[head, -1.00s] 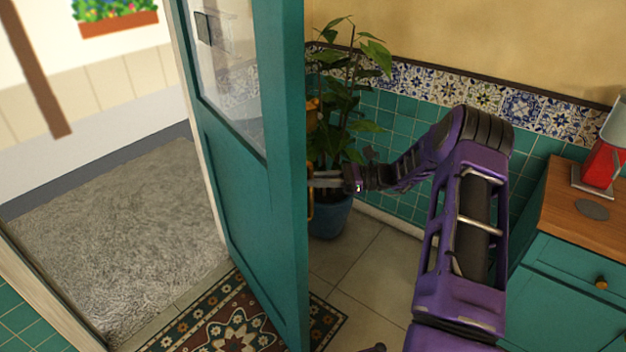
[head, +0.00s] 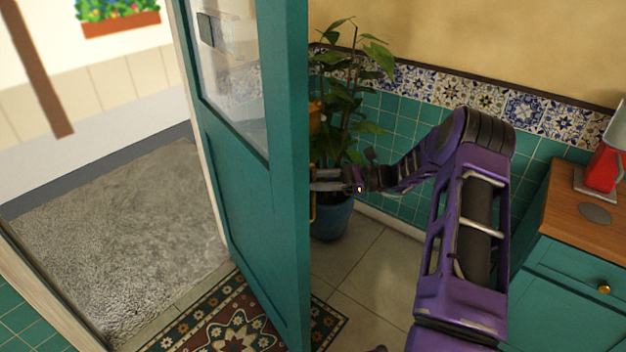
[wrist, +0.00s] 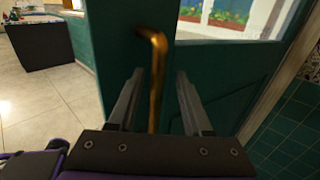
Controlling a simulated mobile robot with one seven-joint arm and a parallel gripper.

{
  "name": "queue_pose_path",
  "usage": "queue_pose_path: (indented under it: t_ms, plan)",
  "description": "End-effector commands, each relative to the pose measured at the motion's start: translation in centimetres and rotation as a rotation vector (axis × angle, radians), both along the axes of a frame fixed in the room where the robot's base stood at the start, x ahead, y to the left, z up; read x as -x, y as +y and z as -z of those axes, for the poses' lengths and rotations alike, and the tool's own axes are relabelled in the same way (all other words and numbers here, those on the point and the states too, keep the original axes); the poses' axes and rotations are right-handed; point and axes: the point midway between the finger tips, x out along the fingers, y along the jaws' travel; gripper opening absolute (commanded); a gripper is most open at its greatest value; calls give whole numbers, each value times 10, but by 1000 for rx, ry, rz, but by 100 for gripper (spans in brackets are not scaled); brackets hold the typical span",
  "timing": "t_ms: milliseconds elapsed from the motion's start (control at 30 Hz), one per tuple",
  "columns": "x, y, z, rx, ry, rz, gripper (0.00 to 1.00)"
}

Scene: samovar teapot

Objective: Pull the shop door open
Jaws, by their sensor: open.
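The teal shop door (head: 262,215) with a glass upper pane stands swung well open in the head view, its edge toward me. My gripper (head: 322,181) is at the door's right side, by the brass handle (head: 312,206), which is mostly hidden behind the door edge. In the wrist view the vertical brass handle (wrist: 157,80) runs between the two fingers of my gripper (wrist: 157,95). The fingers are apart, one on each side of the bar, with gaps visible. The door face (wrist: 215,85) lies behind the handle.
A potted plant (head: 345,110) in a blue pot (head: 331,218) stands behind my gripper against the tiled wall. A teal cabinet (head: 570,290) with a wooden top is at the right. A patterned mat (head: 225,325) lies under the door.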

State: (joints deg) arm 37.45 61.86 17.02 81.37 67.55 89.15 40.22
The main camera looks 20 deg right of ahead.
Motion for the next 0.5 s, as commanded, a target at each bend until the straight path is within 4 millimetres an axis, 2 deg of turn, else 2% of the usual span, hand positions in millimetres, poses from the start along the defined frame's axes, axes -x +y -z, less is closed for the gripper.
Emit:
queue_pose_path:
  t_ms: [133,267,500]
  plan:
    - [1,-6,1,1,1,2,50]
    - [5,-25,2,1,0,3,50]
    - [17,-81,2,1,0,4,50]
